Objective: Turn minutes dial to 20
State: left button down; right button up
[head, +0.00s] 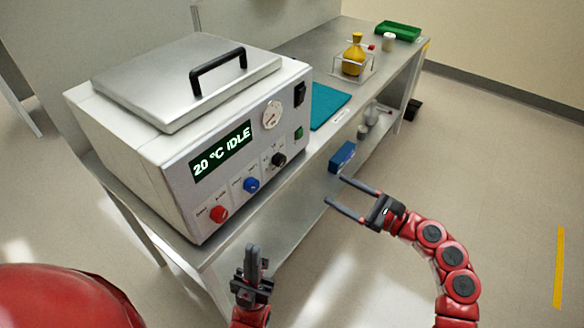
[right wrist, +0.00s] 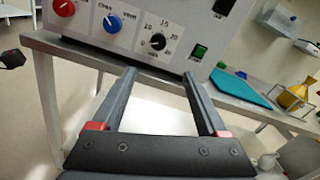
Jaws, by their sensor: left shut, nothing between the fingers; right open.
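The minutes dial (head: 279,160) is a small black knob low on the right of the white instrument's front panel. The right wrist view shows it (right wrist: 158,42) with a printed scale around it, including 15 and 20. I cannot make out clearly where its pointer stands. My right gripper (head: 335,190) is open and empty, in front of the panel and to the right of the dial. In the right wrist view its fingertips (right wrist: 159,73) lie below the dial, apart from it. My left gripper (head: 252,256) is shut and empty, below the front panel.
The instrument (head: 140,155) shows "20 °C IDLE". A red knob (head: 219,214), a blue knob (head: 251,184), a gauge (head: 272,114) and a green switch (head: 298,133) share its front. A teal mat (head: 328,104) and yellow flask (head: 354,55) are further along the bench.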

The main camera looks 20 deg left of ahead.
aim_at(283, 163)
jog(key=p+x, duration=0.2)
jog(key=x, duration=1.4)
jog(key=shift+s+a, duration=0.1)
jog(key=shift+a, duration=0.3)
grip_shut()
